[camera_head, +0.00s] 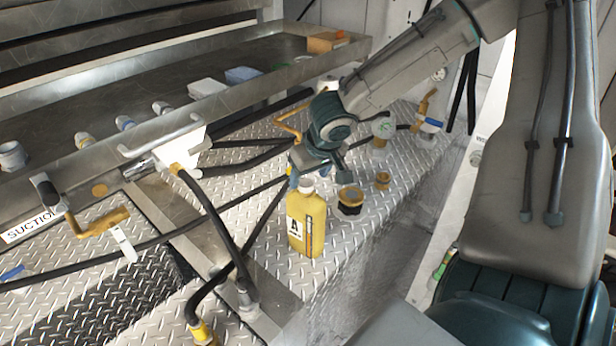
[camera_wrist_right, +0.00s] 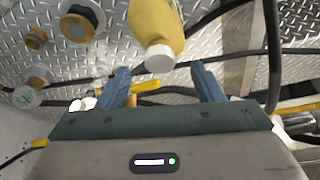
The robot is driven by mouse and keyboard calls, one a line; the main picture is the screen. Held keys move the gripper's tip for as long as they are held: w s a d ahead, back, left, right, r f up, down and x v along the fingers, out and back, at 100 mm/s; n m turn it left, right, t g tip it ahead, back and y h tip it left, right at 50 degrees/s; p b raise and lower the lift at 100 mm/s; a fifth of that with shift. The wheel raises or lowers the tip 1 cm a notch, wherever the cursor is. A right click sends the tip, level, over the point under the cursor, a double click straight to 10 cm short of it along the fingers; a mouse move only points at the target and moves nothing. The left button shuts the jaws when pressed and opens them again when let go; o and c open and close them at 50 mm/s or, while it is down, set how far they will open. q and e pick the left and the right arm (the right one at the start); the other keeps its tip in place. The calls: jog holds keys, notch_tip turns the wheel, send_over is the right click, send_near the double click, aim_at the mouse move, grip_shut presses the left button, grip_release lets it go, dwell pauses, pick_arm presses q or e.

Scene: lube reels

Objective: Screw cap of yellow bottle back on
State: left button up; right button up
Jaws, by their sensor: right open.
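The yellow bottle (camera_head: 307,225) stands upright on the diamond-plate deck, with a label marked "A" on its front. A pale cap-like piece (camera_head: 307,184) sits at its top; I cannot tell how tightly it is seated. In the right wrist view the yellow bottle (camera_wrist_right: 157,20) shows at the top middle, with its round white top (camera_wrist_right: 159,58) toward my fingers. My right gripper (camera_head: 318,170) is open just above and behind the bottle top. In the right wrist view its blue fingers (camera_wrist_right: 163,84) are apart with nothing between them. My left gripper is not in view.
A black fitting with a brass-coloured top (camera_head: 350,199) and a small brass fitting (camera_head: 382,180) stand right of the bottle. Black hoses (camera_head: 225,235) cross the deck on the left. A metal tray (camera_head: 130,95) runs behind.

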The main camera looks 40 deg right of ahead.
aim_at(306, 186)
jog(key=shift+x, duration=1.3)
jog(key=c, duration=1.1)
jog(key=shift+o, duration=0.2)
jog(key=shift+f+m+b, duration=0.15)
jog(key=shift+m+b, duration=0.25)
jog(key=shift+b, duration=0.5)
jog(key=shift+a+m+h+b, duration=0.1)
jog(key=shift+m+h+b, duration=0.3)
jog(key=shift+m+b, duration=0.45)
jog(key=shift+r, duration=0.2)
jog(key=shift+f+m+b, duration=0.2)
jog(key=shift+m+b, duration=0.15)
jog(key=shift+b, duration=0.45)
jog(key=shift+r+m+h, duration=0.1)
jog(key=shift+m+h, duration=0.2)
jog(key=shift+r+g, duration=0.1)
jog(key=shift+g, duration=0.2)
